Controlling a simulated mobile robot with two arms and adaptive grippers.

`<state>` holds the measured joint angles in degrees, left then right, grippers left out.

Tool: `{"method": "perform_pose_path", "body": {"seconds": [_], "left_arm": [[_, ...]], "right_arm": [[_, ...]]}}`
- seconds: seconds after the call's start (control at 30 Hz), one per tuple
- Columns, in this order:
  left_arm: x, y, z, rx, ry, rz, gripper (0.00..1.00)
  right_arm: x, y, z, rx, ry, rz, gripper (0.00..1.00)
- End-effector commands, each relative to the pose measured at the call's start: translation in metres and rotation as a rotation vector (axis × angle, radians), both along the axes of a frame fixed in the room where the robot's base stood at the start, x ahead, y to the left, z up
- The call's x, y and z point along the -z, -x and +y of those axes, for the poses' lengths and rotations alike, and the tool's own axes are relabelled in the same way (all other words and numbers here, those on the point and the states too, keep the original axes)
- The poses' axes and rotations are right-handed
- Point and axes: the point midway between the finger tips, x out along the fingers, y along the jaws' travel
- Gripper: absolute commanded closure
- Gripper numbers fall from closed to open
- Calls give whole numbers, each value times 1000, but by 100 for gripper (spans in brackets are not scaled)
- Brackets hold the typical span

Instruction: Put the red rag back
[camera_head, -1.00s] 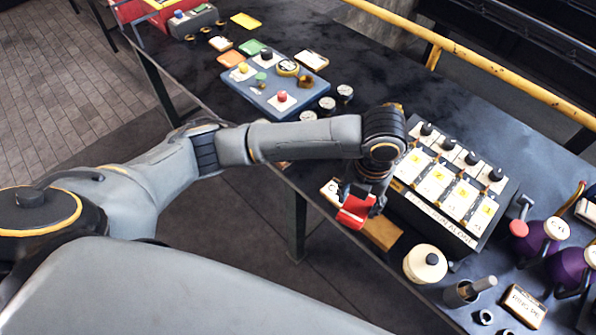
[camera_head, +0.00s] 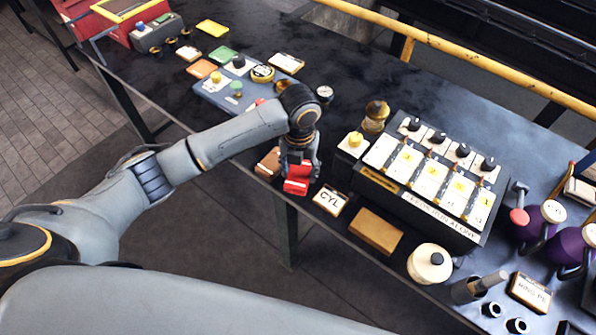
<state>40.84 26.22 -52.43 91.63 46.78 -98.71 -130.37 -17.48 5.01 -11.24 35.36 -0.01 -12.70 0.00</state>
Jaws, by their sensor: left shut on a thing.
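The red rag (camera_head: 297,181) is a small folded red bundle in the camera_head view. My left gripper (camera_head: 299,172) is shut on it and points down near the front edge of the dark bench (camera_head: 470,125). The rag hangs just left of the white CYL card (camera_head: 330,200) and just right of a brown block (camera_head: 268,163). I cannot tell whether the rag touches the bench top. The gripper hides part of the rag. My right gripper is not in view.
Right of the rag stand a yellow-knobbed box (camera_head: 354,146), a brass fitting (camera_head: 376,115), a tan block (camera_head: 376,233) and a black switch panel (camera_head: 436,180). A white pot (camera_head: 429,264) is farther right. Behind is a blue board (camera_head: 236,95). The back middle bench is clear.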

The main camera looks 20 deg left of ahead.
Motion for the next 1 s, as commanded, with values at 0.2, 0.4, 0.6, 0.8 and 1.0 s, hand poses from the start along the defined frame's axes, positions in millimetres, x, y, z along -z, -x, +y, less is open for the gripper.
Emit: {"method": "perform_pose_path", "body": {"seconds": [0.2,0.4,0.6,0.8,1.0], "left_arm": [[17,-14,6,1,1,0,69],[37,-18,8,0,1,3,69],[55,-19,8,2,1,-2,69],[56,-19,8,2,1,-2,69],[59,-19,8,1,0,-2,34]], "right_arm": [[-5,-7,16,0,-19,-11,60],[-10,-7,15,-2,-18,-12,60],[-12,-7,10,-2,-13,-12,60],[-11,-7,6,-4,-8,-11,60],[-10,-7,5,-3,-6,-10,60]]}}
